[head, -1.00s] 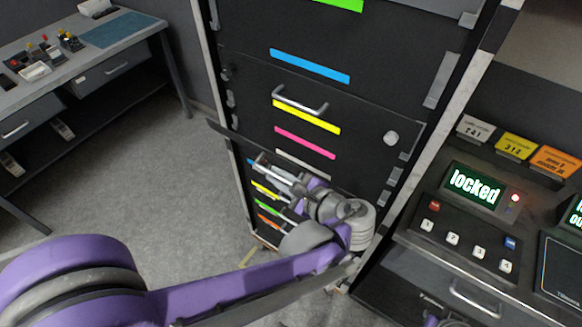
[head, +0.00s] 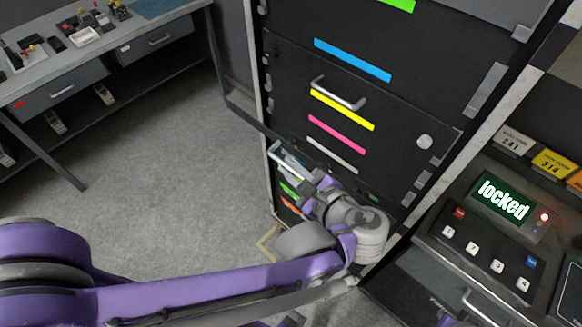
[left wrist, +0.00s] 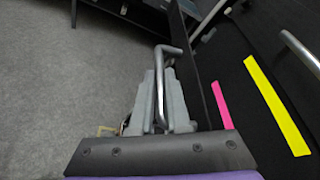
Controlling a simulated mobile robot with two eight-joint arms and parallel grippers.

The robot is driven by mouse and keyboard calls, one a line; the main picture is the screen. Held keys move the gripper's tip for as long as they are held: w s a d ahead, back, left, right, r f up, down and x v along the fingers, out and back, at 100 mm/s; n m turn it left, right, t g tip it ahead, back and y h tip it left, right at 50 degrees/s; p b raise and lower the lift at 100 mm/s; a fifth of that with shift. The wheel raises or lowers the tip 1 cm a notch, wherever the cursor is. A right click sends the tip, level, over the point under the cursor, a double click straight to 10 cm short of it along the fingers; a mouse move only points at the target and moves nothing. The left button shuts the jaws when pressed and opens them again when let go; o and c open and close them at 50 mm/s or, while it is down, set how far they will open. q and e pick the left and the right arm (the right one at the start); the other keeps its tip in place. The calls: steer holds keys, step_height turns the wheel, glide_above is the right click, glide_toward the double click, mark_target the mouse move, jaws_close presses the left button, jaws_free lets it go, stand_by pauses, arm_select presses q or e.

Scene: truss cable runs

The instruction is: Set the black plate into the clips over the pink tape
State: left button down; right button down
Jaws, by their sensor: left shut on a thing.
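The black plate (head: 250,118) shows nearly edge-on in the head view, slanting across the cabinet front below the pink tape (head: 337,134), its left end jutting past the cabinet. In the left wrist view the plate (left wrist: 190,65) is a dark band left of the pink tape (left wrist: 222,105). My left gripper (left wrist: 158,105) is shut on the plate's silver handle (left wrist: 161,75). In the head view this gripper (head: 300,172) is partly hidden by its wrist. Grey clips (head: 435,140) line the cabinet's right side; small ones (head: 268,82) show on the left. My right gripper is not in view.
The cabinet has a fixed handle (head: 338,95) above the yellow tape (head: 342,110). A console with a "locked" screen (head: 505,200) stands close on the right. A workbench (head: 110,45) stands at the back left. The grey floor (head: 170,150) between is clear.

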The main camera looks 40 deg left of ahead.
arm_select(q)
steer(key=shift+r, duration=0.25)
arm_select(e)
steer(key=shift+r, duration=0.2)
arm_select(q)
steer(key=shift+s, duration=0.15)
